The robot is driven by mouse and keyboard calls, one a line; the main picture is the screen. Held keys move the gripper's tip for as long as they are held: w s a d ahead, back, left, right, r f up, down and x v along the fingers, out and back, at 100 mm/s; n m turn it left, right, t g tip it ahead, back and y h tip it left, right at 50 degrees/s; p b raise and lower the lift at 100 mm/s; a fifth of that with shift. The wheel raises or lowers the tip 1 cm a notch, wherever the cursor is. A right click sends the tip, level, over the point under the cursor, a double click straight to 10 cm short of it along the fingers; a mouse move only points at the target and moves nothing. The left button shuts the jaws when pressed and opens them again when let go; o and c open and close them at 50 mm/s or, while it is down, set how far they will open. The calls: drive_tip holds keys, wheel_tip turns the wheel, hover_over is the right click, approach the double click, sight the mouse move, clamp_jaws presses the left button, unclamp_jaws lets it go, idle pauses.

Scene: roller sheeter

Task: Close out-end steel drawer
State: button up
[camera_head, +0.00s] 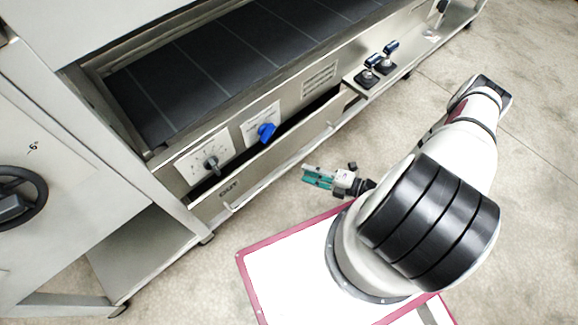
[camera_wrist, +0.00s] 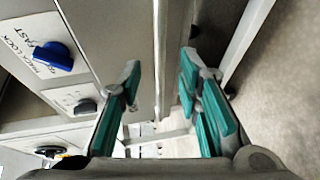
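The steel drawer (camera_head: 270,158) is a long metal front low on the machine's side, with a thin bar handle (camera_head: 284,163) along it. A dark gap shows behind its top edge, so it stands partly open. My gripper (camera_head: 306,174) is out in front of the drawer, to the right of the handle, with clear floor visible between. In the wrist view my gripper (camera_wrist: 160,68) has its teal fingers spread wide, with nothing held. Metal strips of the machine front run behind the gap between the fingers; which strip is the handle I cannot tell.
A blue knob (camera_head: 266,131) and a grey knob (camera_head: 211,164) sit on the panel above the drawer. Two small joysticks (camera_head: 377,66) stand on a shelf at its far end. A handwheel (camera_head: 16,198) is at the left. Open floor (camera_head: 440,85) lies to the right.

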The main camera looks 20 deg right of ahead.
sight(290, 165)
drive_tip(key=b+x, duration=0.1)
drive_tip(key=x, duration=0.6)
drive_tip(key=shift+w+a, duration=0.1)
drive_tip(key=shift+w, duration=0.15)
clamp_jaws()
drive_tip(key=shift+w, duration=0.1)
